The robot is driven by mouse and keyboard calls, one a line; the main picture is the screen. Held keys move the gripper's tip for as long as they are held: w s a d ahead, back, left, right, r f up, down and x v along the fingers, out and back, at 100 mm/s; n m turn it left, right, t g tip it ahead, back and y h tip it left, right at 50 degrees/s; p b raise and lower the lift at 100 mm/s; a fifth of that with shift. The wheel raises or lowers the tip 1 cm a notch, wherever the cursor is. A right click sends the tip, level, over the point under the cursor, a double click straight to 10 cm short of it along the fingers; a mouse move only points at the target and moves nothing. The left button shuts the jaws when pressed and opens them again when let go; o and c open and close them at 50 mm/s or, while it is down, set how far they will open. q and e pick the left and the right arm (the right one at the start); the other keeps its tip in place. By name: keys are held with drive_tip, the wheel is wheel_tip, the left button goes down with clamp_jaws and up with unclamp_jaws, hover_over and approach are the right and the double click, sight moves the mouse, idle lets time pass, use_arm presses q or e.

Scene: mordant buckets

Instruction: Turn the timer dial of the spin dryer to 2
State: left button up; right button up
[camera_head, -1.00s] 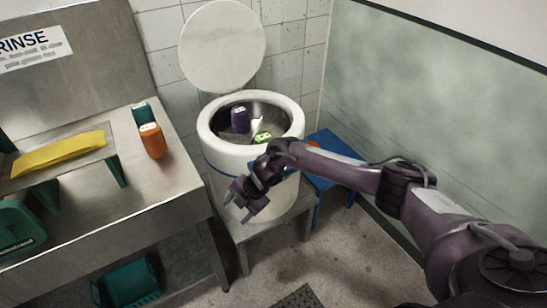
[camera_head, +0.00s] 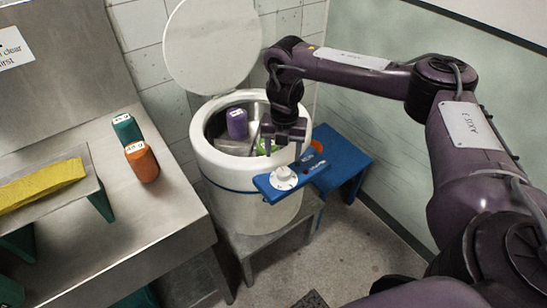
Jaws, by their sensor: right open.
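The spin dryer (camera_head: 222,177) is a white drum with a blue band and its round lid (camera_head: 212,45) standing open. A blue control panel (camera_head: 310,170) sticks out at its front right. The white timer dial (camera_head: 284,178) sits on the panel's left part; its setting is too small to read. My right gripper (camera_head: 283,157) points down with its fingers apart, over the dryer's front rim and just behind and above the dial, with nothing between them. I cannot tell whether a finger touches the panel. My left gripper is out of view.
A blue stool (camera_head: 355,170) stands right of the dryer.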

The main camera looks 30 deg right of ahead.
sight(284, 171)
drive_tip(key=shift+s+f, duration=0.15)
drive_tip(key=shift+f, duration=0.05)
drive_tip(key=f, duration=0.1)
drive_tip(key=s+f, duration=0.1)
drive_tip(key=f, duration=0.1)
drive_tip(key=shift+f, duration=0.15)
drive_tip(key=shift+w+f+p, duration=0.2)
drive_tip(key=shift+f+p, duration=0.2)
drive_tip(key=shift+f, duration=1.35)
drive_tip(key=c, duration=1)
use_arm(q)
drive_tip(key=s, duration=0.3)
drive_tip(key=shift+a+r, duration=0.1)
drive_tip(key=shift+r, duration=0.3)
use_arm(e)
drive_tip(key=shift+o, duration=0.2)
